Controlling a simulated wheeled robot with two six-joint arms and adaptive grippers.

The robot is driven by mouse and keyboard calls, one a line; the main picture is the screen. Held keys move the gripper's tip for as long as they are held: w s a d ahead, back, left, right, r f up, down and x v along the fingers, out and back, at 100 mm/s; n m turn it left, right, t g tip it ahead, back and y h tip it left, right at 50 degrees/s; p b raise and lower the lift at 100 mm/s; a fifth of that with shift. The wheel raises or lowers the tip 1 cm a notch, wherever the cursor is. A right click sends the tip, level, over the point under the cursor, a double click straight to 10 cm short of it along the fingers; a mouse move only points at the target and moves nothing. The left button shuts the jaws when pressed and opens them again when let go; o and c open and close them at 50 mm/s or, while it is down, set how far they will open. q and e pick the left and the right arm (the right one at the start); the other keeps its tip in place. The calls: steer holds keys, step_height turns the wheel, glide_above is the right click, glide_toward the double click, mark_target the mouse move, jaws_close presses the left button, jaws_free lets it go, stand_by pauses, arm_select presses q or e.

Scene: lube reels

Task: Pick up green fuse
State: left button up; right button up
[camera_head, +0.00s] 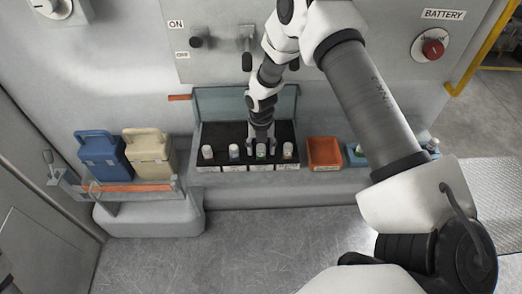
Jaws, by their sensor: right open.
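A green fuse (261,151) stands upright in a black fuse box (222,134) with a raised clear lid (231,103). It is in a row with other fuses, between one with a blue band (234,151) and one with a brownish band (287,150). My right gripper (261,140) reaches down from above, directly over the green fuse. Its fingers are open and close to the fuse's top. I cannot tell whether they touch it or reach around it. My left gripper is out of view.
A pale fuse (207,152) stands at the row's left end. An orange tray (324,152) is right of the box. A blue container (100,152) and a beige container (147,152) stand at left. A panel with switches and a red battery knob (432,48) rises behind.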

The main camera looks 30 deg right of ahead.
jaws_close()
steer(key=shift+r, duration=0.1)
